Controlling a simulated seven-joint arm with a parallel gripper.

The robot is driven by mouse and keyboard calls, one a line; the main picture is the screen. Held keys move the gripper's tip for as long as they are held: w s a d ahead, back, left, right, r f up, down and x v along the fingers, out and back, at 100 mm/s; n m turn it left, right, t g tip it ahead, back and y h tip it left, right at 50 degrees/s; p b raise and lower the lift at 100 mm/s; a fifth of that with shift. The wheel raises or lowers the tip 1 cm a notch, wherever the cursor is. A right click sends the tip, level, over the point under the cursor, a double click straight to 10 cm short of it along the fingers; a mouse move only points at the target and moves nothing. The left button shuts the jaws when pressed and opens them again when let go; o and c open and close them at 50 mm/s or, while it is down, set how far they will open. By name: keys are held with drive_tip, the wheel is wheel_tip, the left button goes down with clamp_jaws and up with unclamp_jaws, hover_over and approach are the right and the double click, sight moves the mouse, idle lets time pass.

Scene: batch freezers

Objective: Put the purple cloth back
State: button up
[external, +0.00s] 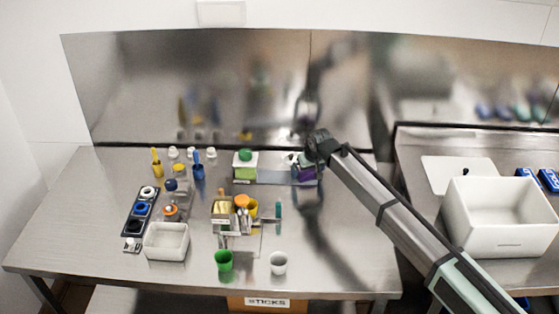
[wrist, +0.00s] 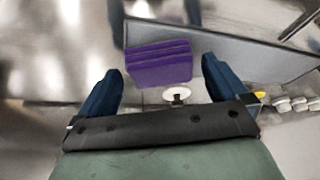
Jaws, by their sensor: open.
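The purple cloth (wrist: 160,62) is a folded, layered purple block in the wrist view. It sits in a shallow grey metal tray or holder (wrist: 235,50), just ahead of my fingertips. In the external view the purple cloth (external: 304,175) shows as a small dark purple patch under my gripper, mostly hidden by it. My gripper (wrist: 162,82) is open, with one blue finger on each side of the cloth's near part and a gap to each. Nothing is held. In the external view my gripper (external: 308,160) is at the back of the table, right of the green-lidded container.
A green-lidded container (external: 245,166) stands left of my gripper. A white knob-like disc (wrist: 177,95) is close in front of the cloth. Bottles, cups and a white bin (external: 167,241) fill the table's left and middle. The reflective back wall (external: 220,80) is close behind.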

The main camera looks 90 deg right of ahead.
drive_tip(key=v, duration=1.2)
drive_tip(key=shift+s+a, duration=0.1)
